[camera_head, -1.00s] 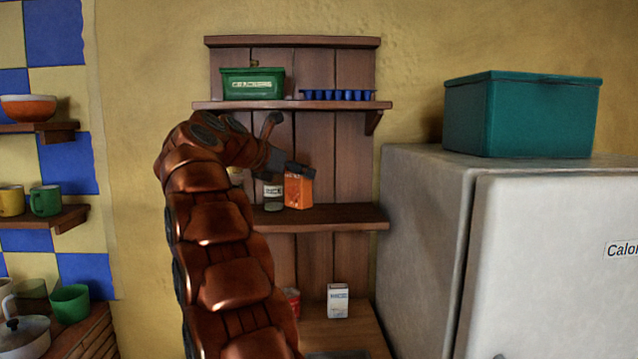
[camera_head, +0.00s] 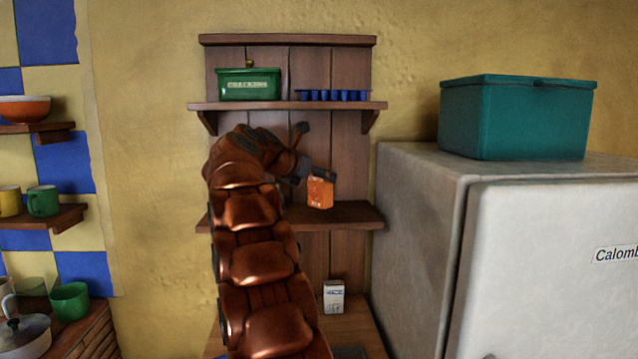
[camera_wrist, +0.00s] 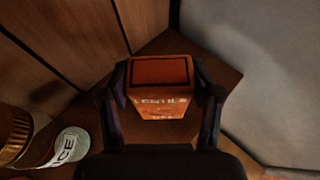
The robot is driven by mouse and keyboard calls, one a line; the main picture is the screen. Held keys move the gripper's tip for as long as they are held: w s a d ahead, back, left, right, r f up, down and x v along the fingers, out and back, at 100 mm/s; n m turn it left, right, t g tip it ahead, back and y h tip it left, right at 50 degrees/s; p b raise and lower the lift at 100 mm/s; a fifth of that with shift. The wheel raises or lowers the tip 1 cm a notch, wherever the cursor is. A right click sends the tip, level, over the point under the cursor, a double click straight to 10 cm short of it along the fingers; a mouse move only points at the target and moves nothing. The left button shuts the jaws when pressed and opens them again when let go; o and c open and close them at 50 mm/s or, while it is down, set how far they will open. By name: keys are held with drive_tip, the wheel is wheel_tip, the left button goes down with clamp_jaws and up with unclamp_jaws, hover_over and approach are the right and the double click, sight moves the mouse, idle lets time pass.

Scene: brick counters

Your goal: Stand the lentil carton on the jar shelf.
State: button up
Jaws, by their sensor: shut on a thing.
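The orange lentil carton (camera_head: 320,191) is in my gripper (camera_head: 304,168), toward the right end of the jar shelf (camera_head: 352,213). In the head view it leans slightly, and I cannot tell whether its base touches the board. In the wrist view the carton (camera_wrist: 160,72) shows its top and its lettered face, with one dark finger of my gripper (camera_wrist: 160,88) on each side. The brown shelf board shows around it. A jar with a pale lettered lid (camera_wrist: 69,147) and a jar with a gold lid (camera_wrist: 17,135) stand to the left; my arm mostly hides them in the head view.
An upper shelf (camera_head: 287,106) with a green tin (camera_head: 249,84) and a blue row of small cups (camera_head: 333,95) is close above my gripper. A fridge (camera_head: 420,210) stands to the right. A small white box (camera_head: 333,297) is below. The shelf's right end looks clear.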

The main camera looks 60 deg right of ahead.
drive_tip(key=shift+f, duration=1.15)
drive_tip(key=shift+f, duration=0.15)
drive_tip(key=o, duration=1.2)
drive_tip(key=shift+w+r, duration=0.1)
drive_tip(key=shift+r, duration=0.15)
drive_tip(key=shift+b+v, duration=1.4)
drive_tip(key=shift+v, duration=4.55)
